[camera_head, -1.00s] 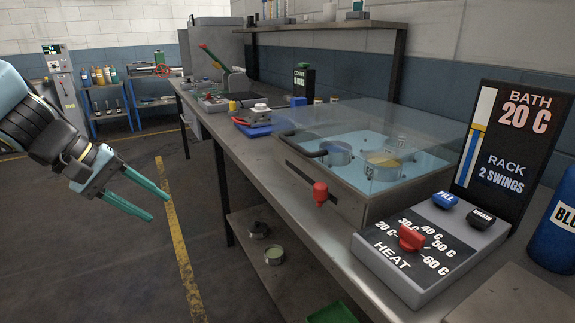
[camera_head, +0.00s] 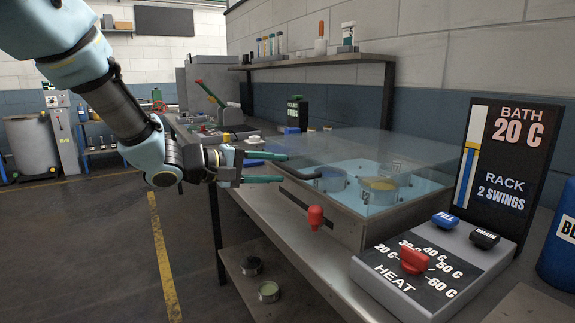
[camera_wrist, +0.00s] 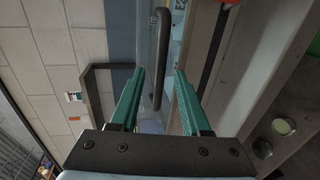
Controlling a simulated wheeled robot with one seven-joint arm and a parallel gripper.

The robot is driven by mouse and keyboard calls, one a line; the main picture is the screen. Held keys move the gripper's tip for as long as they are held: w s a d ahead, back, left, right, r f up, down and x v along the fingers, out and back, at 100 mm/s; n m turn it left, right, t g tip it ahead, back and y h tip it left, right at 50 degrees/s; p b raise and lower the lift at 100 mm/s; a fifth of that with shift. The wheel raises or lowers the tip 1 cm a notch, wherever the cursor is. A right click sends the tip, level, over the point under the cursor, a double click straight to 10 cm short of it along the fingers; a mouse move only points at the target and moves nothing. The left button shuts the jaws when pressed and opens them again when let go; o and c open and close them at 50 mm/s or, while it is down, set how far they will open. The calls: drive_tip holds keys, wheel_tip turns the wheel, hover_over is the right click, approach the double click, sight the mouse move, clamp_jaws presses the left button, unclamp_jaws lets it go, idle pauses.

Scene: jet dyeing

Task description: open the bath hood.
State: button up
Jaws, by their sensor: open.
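The bath hood (camera_head: 340,145) is a clear, see-through cover, lying closed over the bath (camera_head: 345,217) on the bench. Its dark bar handle (camera_head: 302,173) is on the front left side; it also shows in the wrist view (camera_wrist: 160,60), upright in the picture between the two finger lines. My gripper (camera_head: 284,168) is open with green fingers, one above and one below the handle's level, at its left end. In the wrist view, the fingertips (camera_wrist: 160,75) are either side of the handle's near end. I cannot tell whether they touch it.
A red tap (camera_head: 315,218) sticks out from the bath's front. The heat panel (camera_head: 430,262) and bath display (camera_head: 499,165) stand to the right. A shelf (camera_head: 320,61) with bottles runs along the wall behind.

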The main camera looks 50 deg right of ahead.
sight(285, 169)
drive_tip(key=shift+p+x, duration=0.35)
drive_tip(key=shift+x, duration=1.55)
drive_tip(key=shift+c, duration=0.4)
clamp_jaws()
